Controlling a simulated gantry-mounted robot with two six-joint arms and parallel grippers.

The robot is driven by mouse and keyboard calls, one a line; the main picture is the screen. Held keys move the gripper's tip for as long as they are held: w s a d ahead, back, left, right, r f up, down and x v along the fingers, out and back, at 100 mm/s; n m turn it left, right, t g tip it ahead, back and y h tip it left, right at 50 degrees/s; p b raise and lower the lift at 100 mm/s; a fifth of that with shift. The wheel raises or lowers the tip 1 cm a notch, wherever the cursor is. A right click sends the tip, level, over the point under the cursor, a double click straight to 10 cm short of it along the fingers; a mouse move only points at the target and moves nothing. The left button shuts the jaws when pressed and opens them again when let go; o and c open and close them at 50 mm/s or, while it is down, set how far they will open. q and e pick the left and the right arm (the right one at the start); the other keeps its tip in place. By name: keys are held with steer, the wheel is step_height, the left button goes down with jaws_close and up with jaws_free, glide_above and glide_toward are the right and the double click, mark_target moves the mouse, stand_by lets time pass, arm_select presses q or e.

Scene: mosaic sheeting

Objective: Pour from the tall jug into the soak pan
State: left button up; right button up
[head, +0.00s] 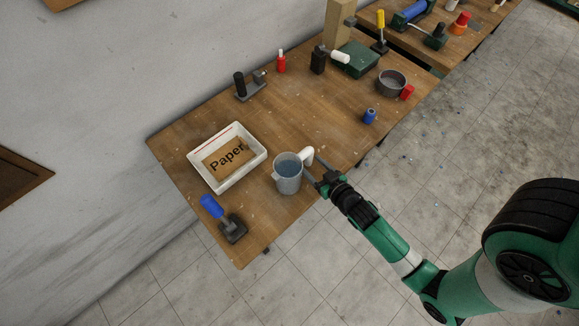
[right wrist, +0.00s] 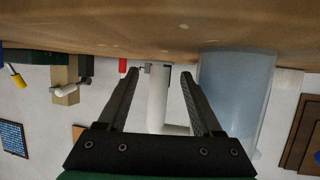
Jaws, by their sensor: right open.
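The tall jug (head: 288,178) stands upright near the table's front edge. It is pale grey-blue and see-through, with a bluish inside and a white handle (head: 307,157) on its right. The soak pan (head: 261,154) is a white rectangular tray to the jug's left, with a brown sheet marked "Paper" (head: 225,159) in it. My right gripper (head: 315,173) is open beside the handle. In the right wrist view the handle (right wrist: 157,97) shows between the open fingers (right wrist: 159,76), and the jug (right wrist: 235,85) is just right of them. My left gripper is not in view.
A blue item (head: 369,116), a grey round pan (head: 391,82) and a red item (head: 407,92) stand to the right. Black tools are along the back. The table middle is mostly clear.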

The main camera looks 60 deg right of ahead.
steer(key=shift+w+d+f, duration=0.2)
steer(key=shift+w+d, duration=0.1)
steer(key=shift+w, duration=0.1)
jaws_close()
